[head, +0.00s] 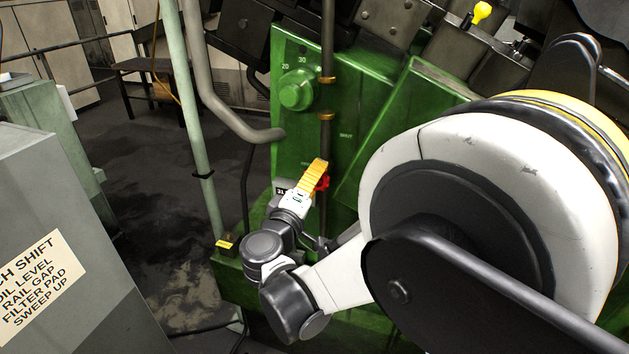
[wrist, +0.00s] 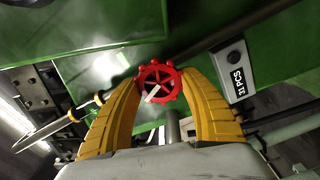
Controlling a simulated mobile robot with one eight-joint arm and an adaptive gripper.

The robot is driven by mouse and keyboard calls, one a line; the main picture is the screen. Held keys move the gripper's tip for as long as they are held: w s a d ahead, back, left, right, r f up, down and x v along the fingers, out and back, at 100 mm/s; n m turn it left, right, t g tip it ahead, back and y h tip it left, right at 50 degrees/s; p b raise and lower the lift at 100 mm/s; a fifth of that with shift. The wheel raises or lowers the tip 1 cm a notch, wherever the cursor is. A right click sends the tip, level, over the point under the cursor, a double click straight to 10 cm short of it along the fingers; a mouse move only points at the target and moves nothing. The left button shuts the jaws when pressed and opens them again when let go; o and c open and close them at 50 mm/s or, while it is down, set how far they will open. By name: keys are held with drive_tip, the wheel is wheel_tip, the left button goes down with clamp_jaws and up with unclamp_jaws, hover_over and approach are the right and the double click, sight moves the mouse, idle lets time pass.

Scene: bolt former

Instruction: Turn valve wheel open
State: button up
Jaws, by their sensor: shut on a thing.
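The valve wheel (wrist: 158,82) is small, red and spoked, with a white pointer mark across it, in the wrist view. It stands in front of a green machine panel. In the head view only part of the red wheel (head: 322,182) shows beside my gripper (head: 316,172). The two yellow ribbed fingers of my gripper (wrist: 160,84) curve in on the left and right sides of the wheel. My gripper is shut on the wheel, with the fingertips at its rim. The wheel's far side is hidden.
The green machine (head: 300,140) carries a round green knob (head: 296,90) and a vertical pipe (head: 327,60). A pale green pipe (head: 195,120) rises to the left. A grey cabinet (head: 60,230) with a printed sign stands at lower left. Dark floor is clear between them.

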drive_tip(key=n+b, duration=0.1)
drive_tip(key=n, duration=0.4)
drive_tip(key=shift+f+n, duration=0.1)
drive_tip(key=shift+n, duration=2.3)
drive_tip(key=o, duration=0.9)
